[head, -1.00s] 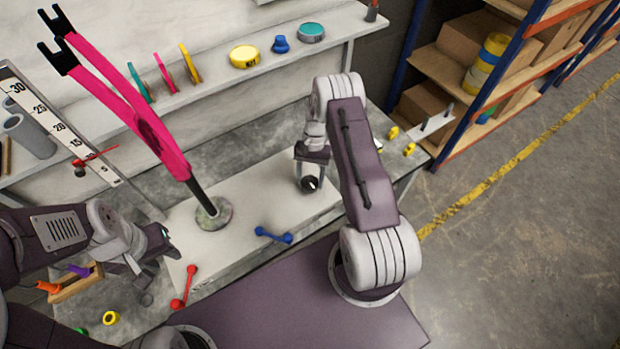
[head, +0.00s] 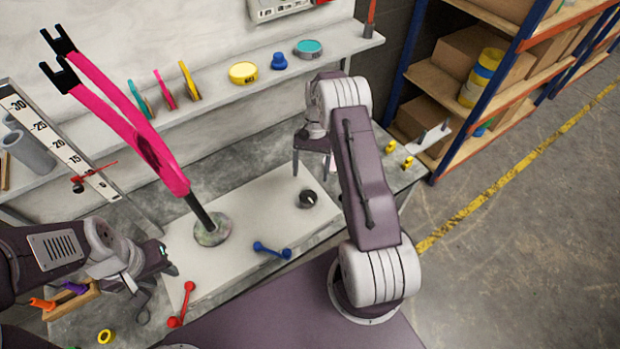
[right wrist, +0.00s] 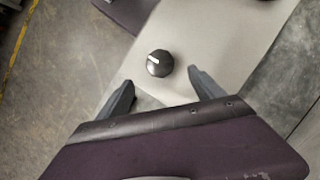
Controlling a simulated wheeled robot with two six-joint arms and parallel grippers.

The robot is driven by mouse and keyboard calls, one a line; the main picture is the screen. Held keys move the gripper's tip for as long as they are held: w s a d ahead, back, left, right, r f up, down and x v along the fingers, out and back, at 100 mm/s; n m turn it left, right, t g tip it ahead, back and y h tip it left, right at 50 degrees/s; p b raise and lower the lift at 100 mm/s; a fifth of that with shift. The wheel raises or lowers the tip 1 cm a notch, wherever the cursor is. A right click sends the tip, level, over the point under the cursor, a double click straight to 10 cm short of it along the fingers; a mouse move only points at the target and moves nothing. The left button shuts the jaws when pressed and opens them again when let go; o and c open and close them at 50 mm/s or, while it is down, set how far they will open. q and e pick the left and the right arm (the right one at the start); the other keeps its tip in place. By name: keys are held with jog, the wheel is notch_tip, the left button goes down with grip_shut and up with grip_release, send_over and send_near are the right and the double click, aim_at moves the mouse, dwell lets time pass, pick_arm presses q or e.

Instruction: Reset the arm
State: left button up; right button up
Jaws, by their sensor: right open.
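My right gripper (head: 312,172) is open and empty above the white board (head: 258,205) on the bench. A round black knob with a white mark (head: 307,199) sits on the board just below and apart from it. In the right wrist view the knob (right wrist: 160,63) lies ahead of the two spread fingers (right wrist: 160,85). My left gripper (head: 158,292) is at the lower left, beside the board's left end, with its fingers apart and nothing visible between them.
A pink bike frame (head: 140,130) stands on a post in the board. A blue handle (head: 271,250) and a red handle (head: 181,304) lie near the front edge. A shelf (head: 215,105) with coloured discs runs behind. A rack (head: 470,95) stands right.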

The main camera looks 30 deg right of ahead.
dwell(0.4)
jog(key=a+r+n+t+h+p, duration=0.1)
jog(key=a+r, duration=0.2)
jog(key=r, duration=0.3)
jog(key=s+a+r+n+p, duration=0.1)
jog(key=a+r, duration=0.1)
jog(key=r, duration=0.4)
jog(key=a+r+n+t+h+p, duration=0.1)
jog(key=a+r+p, duration=0.15)
jog(key=r, duration=0.35)
jog(key=s+a+r+n+t, duration=0.1)
jog(key=s+a+r+n, duration=0.2)
jog(key=s, duration=0.5)
jog(key=s+f+n+t, duration=0.1)
jog(key=s+f+n, duration=0.1)
jog(key=s+f, duration=0.2)
jog(key=shift+s+d+f+t+h+p, duration=0.15)
jog(key=shift+s+f+t+h+p, duration=0.2)
jog(key=shift+s, duration=0.9)
jog(key=shift+s, duration=0.1)
